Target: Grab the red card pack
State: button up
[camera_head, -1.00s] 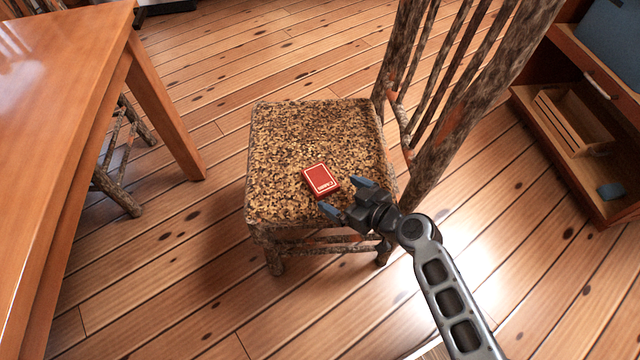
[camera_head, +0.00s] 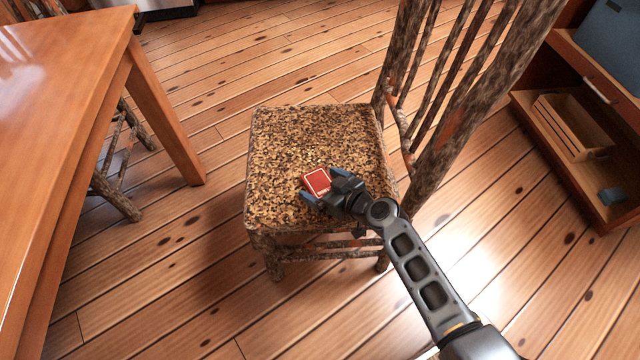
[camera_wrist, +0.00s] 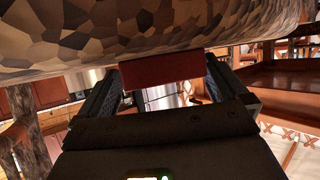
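The red card pack (camera_head: 317,181) lies on the patterned seat of the wooden chair (camera_head: 300,135), near the seat's front right part. My gripper (camera_head: 322,184) is open, with one blue-tipped finger on each side of the pack. In the wrist view the pack (camera_wrist: 160,70) shows as a dark red block between the far ends of the two fingers (camera_wrist: 162,85). Gaps seem to remain beside it, so I see no firm hold. The near end of the pack is partly hidden by the gripper in the head view.
The chair's branch-like back (camera_head: 460,110) rises to the right of my gripper. A wooden table (camera_head: 60,90) stands at the left. A shelf unit (camera_head: 560,150) with a wooden crate (camera_head: 575,125) is at the right. Open plank floor lies around the chair.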

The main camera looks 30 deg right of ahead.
jog(key=c, duration=1)
jog(key=shift+c, duration=0.2)
